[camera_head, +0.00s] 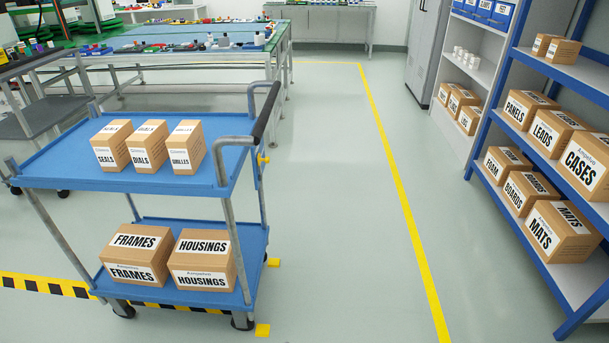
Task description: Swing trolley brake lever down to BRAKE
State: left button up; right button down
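A blue two-deck trolley (65,165) with grey posts and a dark push handle (267,112) on its right end stands at the left. A small yellow part (262,160) sits on the trolley's right end, below the handle; it may be the brake lever, but it is too small to tell its position, and no BRAKE label is readable. Yellow pieces show near the right-hand wheels, one at the front (263,330) and one farther back (274,262); I cannot tell whether they belong to the trolley. Neither of my grippers is in view.
Boxes marked SEALS, DIALS and GRILLES (187,150) are on the top deck; FRAMES (137,272) and HOUSINGS (202,277) are below. A blue shelf rack (480,150) with boxes stands right. Floor between trolley and rack is clear, crossed by a yellow line (400,190).

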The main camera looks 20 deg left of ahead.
aim_at(266, 159)
jog(key=u, duration=0.05)
jog(key=i, duration=0.65)
jog(key=u, duration=0.95)
jog(key=i, duration=0.7)
jog(key=u, duration=0.8)
